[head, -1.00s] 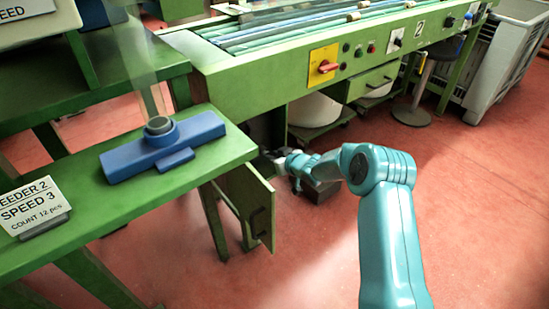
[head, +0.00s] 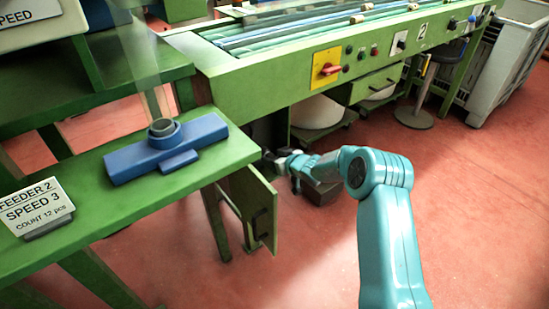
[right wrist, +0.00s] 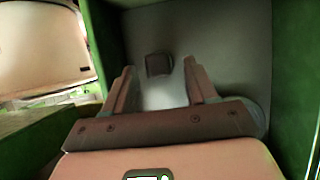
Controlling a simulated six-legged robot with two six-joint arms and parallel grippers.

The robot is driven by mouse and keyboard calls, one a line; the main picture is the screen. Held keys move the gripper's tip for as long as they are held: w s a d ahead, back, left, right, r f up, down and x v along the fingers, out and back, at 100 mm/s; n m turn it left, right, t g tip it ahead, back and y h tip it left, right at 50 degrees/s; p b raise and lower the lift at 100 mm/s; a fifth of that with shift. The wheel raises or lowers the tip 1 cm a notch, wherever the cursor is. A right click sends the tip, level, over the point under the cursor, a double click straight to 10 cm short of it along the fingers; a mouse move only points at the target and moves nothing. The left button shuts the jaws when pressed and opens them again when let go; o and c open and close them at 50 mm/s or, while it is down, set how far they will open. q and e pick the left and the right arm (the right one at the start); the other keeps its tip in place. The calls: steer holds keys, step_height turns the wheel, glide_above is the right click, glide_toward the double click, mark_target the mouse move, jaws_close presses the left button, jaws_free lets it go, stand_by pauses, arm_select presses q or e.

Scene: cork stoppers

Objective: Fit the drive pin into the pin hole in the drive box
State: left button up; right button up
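My right gripper (head: 270,157) reaches low into the dark opening beside the open green cabinet door (head: 262,208). In the right wrist view its two fingers (right wrist: 160,64) are apart, pointing at a grey panel (right wrist: 225,45). A small dark square feature (right wrist: 158,64) on that panel lies between the fingertips in the picture; I cannot tell whether it is the pin hole or the end of a part. A pale blurred patch shows between the fingers, too unclear to name. I cannot make out the drive pin for certain. My left gripper is not in view.
A green bench (head: 120,205) carries a blue feeder piece (head: 135,165) and a sign (head: 35,208) on the left. The green conveyor frame (head: 270,85) runs behind.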

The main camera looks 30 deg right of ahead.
steer(key=shift+s+r, duration=0.15)
steer(key=shift+s, duration=0.1)
steer(key=p+v, duration=0.4)
steer(key=v, duration=1.1)
steer(key=shift+s, duration=0.4)
steer(key=shift+d+r, duration=0.1)
steer(key=shift+d, duration=0.05)
